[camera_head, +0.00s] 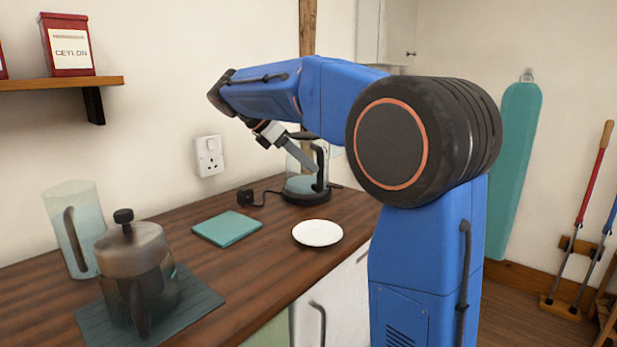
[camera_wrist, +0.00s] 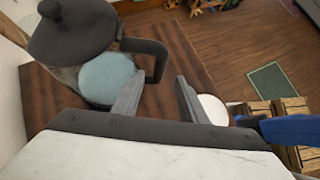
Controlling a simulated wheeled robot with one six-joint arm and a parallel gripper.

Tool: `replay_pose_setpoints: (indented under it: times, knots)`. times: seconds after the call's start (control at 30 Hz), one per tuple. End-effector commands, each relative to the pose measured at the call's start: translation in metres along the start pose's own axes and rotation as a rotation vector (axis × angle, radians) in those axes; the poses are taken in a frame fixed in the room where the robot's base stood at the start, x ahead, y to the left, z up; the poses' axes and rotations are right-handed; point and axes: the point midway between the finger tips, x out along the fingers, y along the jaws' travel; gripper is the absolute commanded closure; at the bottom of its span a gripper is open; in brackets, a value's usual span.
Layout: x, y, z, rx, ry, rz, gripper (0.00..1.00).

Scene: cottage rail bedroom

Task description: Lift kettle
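The glass kettle (camera_head: 304,184) stands on its black base at the far end of the wooden counter, with bluish water inside. Its black handle (camera_head: 321,166) faces right. In the wrist view the kettle shows its black lid (camera_wrist: 72,28), a round blue patch of water, and the dark handle (camera_wrist: 157,58). My gripper (camera_head: 312,168) reaches in from above, partly in front of the kettle. In the wrist view my gripper (camera_wrist: 160,76) has its two fingers spread apart, with the handle at or just beyond the tips, nearer the left finger. Contact cannot be told.
A white saucer (camera_head: 317,233) and teal tile (camera_head: 227,229) lie on the counter (camera_head: 275,265). A plug (camera_head: 246,197) lies near the wall socket (camera_head: 209,155).

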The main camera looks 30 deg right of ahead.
Motion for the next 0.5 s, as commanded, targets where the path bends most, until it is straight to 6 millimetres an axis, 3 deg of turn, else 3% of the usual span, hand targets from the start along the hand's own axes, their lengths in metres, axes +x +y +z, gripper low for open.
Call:
replay_pose_setpoints:
  times: [0.27, 0.5]
  knots:
    - [0.019, 0.000, 0.000, 0.000, 0.000, -0.001, 0.61]
    - [0.050, 0.002, -0.001, 0.001, 0.000, -0.002, 0.61]
